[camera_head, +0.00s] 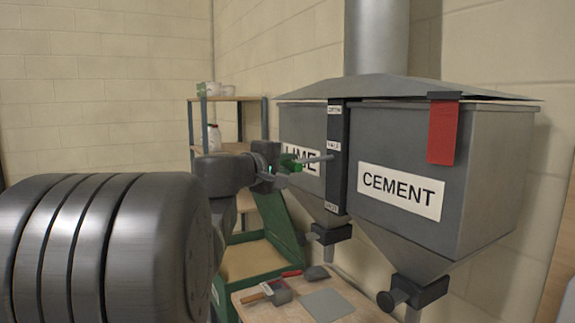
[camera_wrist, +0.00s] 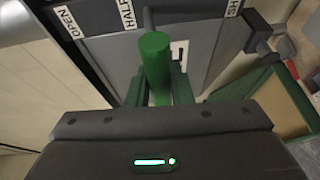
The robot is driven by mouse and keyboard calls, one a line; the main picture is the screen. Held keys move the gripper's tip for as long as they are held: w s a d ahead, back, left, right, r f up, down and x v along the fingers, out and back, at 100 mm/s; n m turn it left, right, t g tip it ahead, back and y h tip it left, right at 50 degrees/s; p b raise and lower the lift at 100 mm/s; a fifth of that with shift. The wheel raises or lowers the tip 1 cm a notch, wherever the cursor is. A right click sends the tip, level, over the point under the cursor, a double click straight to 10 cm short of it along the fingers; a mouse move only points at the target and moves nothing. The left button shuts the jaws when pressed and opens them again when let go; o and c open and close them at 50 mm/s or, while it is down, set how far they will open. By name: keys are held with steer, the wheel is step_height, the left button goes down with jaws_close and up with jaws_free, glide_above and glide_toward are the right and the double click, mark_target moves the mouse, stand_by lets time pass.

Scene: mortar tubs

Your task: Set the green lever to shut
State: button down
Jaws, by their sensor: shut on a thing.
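The green lever (camera_wrist: 155,62) has a thick round green handle on a grey rod. In the head view its green handle (camera_head: 290,162) is at my gripper (camera_head: 281,172), and its rod runs right to the dark label strip (camera_head: 337,175) between the two hoppers. The rod meets the strip close to the HALF label, a little below it. In the wrist view my gripper (camera_wrist: 158,90) has one finger on each side of the handle and is shut on it. That view shows the OPEN label (camera_wrist: 68,22) at left, HALF (camera_wrist: 127,13) beside the rod, and a partly cut-off SHUT label (camera_wrist: 233,8) at right.
The LIME hopper (camera_head: 305,130) and CEMENT hopper (camera_head: 440,150) stand against the wall, with a red tag (camera_head: 443,132) on the latter. Below is a wooden table (camera_head: 350,300) with tools and a grey plate. A green stand (camera_head: 278,225) and shelf (camera_head: 230,99) are behind.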

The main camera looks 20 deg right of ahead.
steer(key=shift+f+b, duration=0.25)
steer(key=shift+b, duration=0.2)
step_height(320, 180, down, 8)
steer(key=d+n+t+h+b, duration=0.2)
steer(key=d+h+b, duration=0.1)
steer(key=b, duration=2.3)
steer(key=shift+w, duration=0.2)
steer(key=shift+f, duration=0.15)
steer(key=c, duration=1.5)
jaws_free()
steer(key=shift+o, duration=1)
steer(key=shift+d, duration=0.2)
steer(key=shift+s+r, duration=0.15)
steer(key=shift+r, duration=0.1)
